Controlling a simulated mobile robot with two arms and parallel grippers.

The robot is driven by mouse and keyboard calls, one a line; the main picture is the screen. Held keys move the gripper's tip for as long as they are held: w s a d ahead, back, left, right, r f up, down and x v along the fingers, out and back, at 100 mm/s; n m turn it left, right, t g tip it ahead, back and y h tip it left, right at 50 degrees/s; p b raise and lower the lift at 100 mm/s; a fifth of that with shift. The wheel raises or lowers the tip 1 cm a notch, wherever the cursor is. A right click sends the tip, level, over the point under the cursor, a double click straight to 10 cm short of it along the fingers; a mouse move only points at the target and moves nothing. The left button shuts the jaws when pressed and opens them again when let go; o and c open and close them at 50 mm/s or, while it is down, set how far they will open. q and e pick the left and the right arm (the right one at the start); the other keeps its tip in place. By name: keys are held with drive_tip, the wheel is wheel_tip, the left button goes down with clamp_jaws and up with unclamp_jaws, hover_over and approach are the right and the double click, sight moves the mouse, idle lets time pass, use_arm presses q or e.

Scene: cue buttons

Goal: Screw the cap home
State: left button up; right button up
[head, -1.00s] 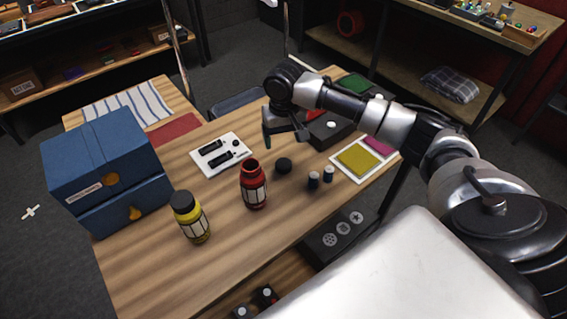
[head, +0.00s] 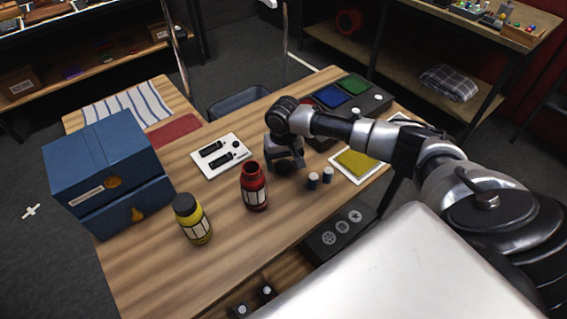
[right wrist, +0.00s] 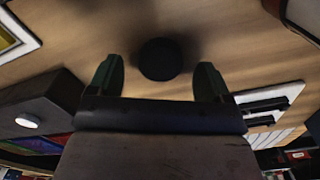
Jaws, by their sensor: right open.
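The red bottle (head: 255,188) stands upright and uncapped on the wooden table. A yellow bottle (head: 194,222) with a dark cap on stands to its left, nearer the front. A loose round black cap (right wrist: 158,59) lies on the table just right of the red bottle. My right gripper (head: 286,164) is over this cap, pointing down, and partly hides it in the head view. In the right wrist view its two fingers are open, with the cap centred ahead between them and not touching either. My left gripper is not in view.
A blue box (head: 108,165) stands at the left. A white panel (head: 221,156) with black parts lies behind the red bottle. A dark box with coloured pads (head: 352,103) is behind the gripper. The front table strip is clear.

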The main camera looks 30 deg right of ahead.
drive_tip(key=shift+f, duration=0.75)
drive_tip(key=shift+c, duration=0.3)
drive_tip(key=c, duration=0.9)
drive_tip(key=shift+r, duration=0.1)
drive_tip(key=shift+c, duration=0.2)
drive_tip(key=shift+r, duration=0.5)
wheel_tip(320, 180, up, 2)
drive_tip(key=shift+w+r+b, duration=0.1)
drive_tip(key=shift+r+b, duration=0.15)
drive_tip(key=shift+b, duration=0.2)
drive_tip(key=s+d+r+b, duration=0.1)
drive_tip(key=s+d+r, duration=0.3)
drive_tip(key=s+r, duration=0.3)
drive_tip(key=s, duration=0.4)
drive_tip(key=shift+d+r, duration=0.15)
drive_tip(key=shift+r, duration=0.1)
